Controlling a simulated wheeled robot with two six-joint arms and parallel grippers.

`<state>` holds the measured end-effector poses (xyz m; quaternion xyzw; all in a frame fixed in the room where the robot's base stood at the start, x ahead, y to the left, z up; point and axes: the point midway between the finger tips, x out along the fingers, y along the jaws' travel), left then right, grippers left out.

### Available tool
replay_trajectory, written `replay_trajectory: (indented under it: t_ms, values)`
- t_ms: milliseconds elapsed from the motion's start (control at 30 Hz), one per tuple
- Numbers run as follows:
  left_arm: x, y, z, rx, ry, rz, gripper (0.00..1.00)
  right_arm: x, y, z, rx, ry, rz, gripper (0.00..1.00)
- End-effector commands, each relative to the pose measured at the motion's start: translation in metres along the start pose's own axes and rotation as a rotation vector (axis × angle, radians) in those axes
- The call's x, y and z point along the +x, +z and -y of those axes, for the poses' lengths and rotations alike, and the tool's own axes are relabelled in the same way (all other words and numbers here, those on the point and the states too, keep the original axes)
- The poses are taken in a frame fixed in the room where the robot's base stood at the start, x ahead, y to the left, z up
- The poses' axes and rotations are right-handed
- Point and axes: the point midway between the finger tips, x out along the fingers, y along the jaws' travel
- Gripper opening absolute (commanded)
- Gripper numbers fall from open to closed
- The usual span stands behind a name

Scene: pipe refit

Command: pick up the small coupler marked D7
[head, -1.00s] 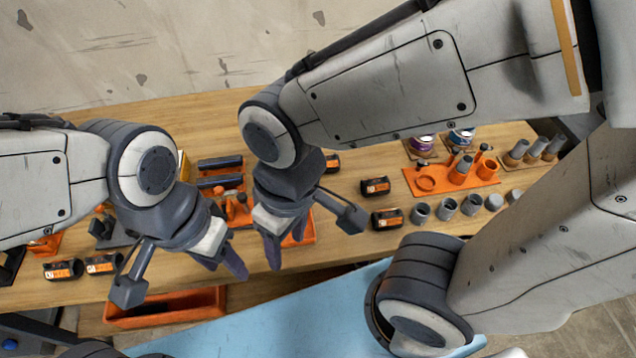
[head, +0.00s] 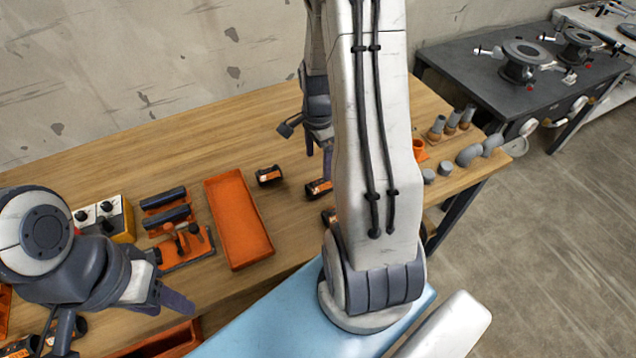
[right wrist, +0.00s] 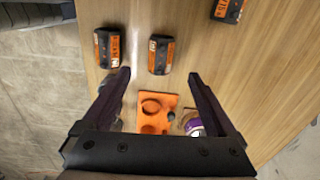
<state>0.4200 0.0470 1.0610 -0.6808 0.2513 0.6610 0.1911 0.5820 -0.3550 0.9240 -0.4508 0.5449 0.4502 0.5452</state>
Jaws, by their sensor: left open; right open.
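Three small black couplers with orange labels lie on the bench. In the head view they are the left one (head: 269,176), the middle one (head: 319,188) and the front one (head: 328,215), partly behind my right arm. The right wrist view shows three such couplers (right wrist: 161,54), (right wrist: 107,47), (right wrist: 228,10). I cannot read which is marked D7. My right gripper (right wrist: 159,80) is open and empty above the bench, one coupler showing just beyond the gap between its fingertips; it also shows in the head view (head: 318,150). My left gripper (head: 165,300) is open over the front left.
An orange tray (head: 238,218) lies left of the couplers. A dark table (head: 465,75) stands beyond.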

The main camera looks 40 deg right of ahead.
Motion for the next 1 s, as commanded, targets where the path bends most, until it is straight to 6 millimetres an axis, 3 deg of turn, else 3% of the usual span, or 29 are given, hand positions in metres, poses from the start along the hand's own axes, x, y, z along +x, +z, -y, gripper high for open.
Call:
replay_trajectory:
  t_ms: [200,467,733,1000]
  values:
    - [-0.001,0.000,0.000,0.000,0.000,0.000,0.50,0.035,-0.002,-0.001,0.014,0.006,0.002,0.93]
    - [-0.003,0.000,0.000,0.000,0.000,0.000,0.50,0.055,-0.001,0.000,0.011,0.003,0.001,0.93]
    - [-0.010,-0.001,-0.001,0.000,0.000,0.000,0.50,0.091,-0.003,0.001,0.010,0.004,0.001,0.93]
    - [-0.011,-0.001,-0.001,0.000,0.000,0.000,0.50,0.102,-0.004,0.002,0.010,0.000,0.000,0.93]
